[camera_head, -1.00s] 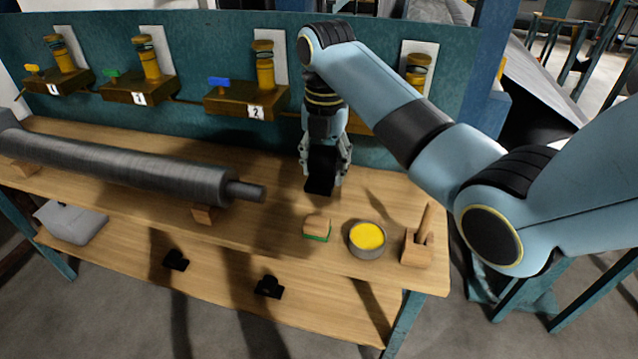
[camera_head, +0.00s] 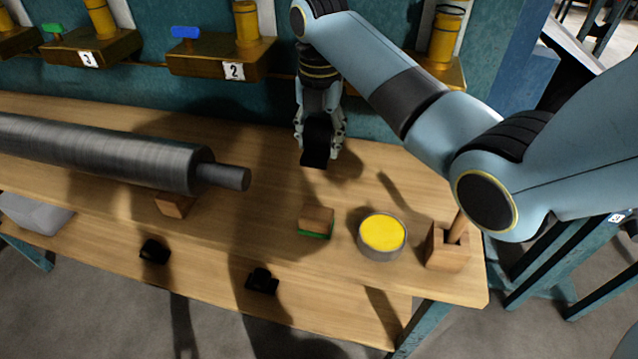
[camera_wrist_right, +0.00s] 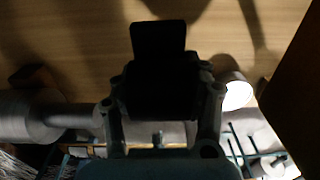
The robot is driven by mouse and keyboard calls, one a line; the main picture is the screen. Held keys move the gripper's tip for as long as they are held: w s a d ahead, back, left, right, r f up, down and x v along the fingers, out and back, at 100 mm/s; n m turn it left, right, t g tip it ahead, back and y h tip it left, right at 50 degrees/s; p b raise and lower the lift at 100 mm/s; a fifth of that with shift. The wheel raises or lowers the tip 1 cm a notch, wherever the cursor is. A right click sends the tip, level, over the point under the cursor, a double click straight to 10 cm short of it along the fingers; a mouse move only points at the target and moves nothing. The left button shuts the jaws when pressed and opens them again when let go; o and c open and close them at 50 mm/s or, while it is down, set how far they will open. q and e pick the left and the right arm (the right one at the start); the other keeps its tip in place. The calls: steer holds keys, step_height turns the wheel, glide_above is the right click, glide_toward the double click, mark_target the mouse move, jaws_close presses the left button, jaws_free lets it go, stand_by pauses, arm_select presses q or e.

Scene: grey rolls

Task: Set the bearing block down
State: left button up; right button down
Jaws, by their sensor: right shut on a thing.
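My right gripper (camera_head: 319,128) points down over the wooden bench (camera_head: 275,200), shut on a black bearing block (camera_head: 317,152). In the right wrist view the dark block (camera_wrist_right: 158,40) sits between the fingers of the gripper (camera_wrist_right: 160,90), with the bench top behind it. The block is right of the grey roll's shaft end and behind the small brush. A shadow falls on the bench beside it; I cannot tell whether its underside touches the wood. My left gripper is out of view.
The grey roll (camera_head: 110,150) lies at left. A wood-and-green brush (camera_head: 316,222), a yellow-filled tin (camera_head: 382,236) and a wooden holder (camera_head: 447,247) stand near the front right. Valve shelves (camera_head: 222,58) line the back.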

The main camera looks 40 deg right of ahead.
mark_target(320, 122)
step_height(320, 122, down, 4)
steer(key=shift+s+a+f, duration=0.1)
steer(key=shift+f, duration=0.15)
steer(key=shift+f+b, duration=0.3)
steer(key=shift+f, duration=2)
steer(key=shift+f, duration=0.1)
steer(key=c, duration=0.6)
jaws_free()
step_height(320, 122, up, 12)
steer(key=shift+r+p, duration=0.15)
steer(key=shift+p, duration=0.25)
steer(key=shift+s, duration=0.1)
